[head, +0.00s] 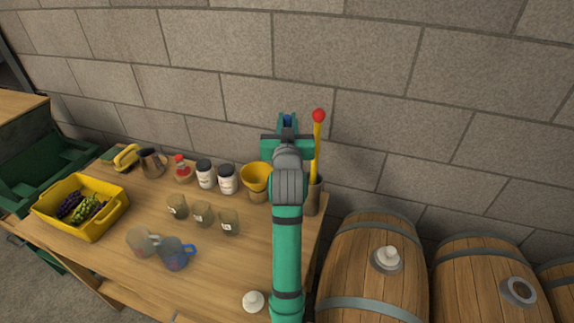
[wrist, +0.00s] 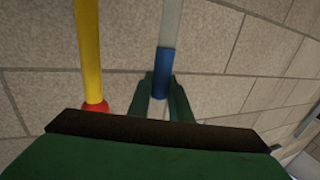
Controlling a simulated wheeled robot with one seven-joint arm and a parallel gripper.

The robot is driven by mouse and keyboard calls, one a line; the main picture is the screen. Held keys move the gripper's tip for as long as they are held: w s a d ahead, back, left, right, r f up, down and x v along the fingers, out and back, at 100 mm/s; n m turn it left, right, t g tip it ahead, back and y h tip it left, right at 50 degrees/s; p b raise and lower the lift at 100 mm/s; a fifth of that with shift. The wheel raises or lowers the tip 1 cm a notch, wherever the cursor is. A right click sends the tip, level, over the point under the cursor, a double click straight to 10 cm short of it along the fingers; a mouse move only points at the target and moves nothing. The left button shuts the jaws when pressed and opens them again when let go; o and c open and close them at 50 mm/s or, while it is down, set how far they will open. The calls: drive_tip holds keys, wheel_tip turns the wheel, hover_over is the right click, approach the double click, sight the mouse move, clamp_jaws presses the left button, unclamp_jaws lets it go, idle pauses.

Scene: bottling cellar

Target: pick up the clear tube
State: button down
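The clear tube (wrist: 171,22) has a blue end (wrist: 160,75) and runs upright through the wrist view. My gripper (wrist: 161,88) has its two green fingers close against both sides of the blue end, with no clear gap. In the head view my gripper (head: 287,122) is raised in front of the wall, with a bit of blue between its fingers. The rest of the tube is hidden behind my arm there, so I cannot tell whether its lower end stands in the holder.
A yellow rod with a red ball (head: 318,116) stands close right of my gripper, in a dark holder (head: 313,197). A yellow funnel (head: 256,177), jars (head: 228,179) and cups (head: 203,213) stand on the table left of my arm. Barrels (head: 373,268) stand at right.

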idle(0.3)
drive_tip(key=shift+a+r, duration=0.1)
drive_tip(key=shift+r, duration=0.15)
wheel_tip(320, 180, up, 18)
drive_tip(key=shift+f, duration=0.2)
idle(0.6)
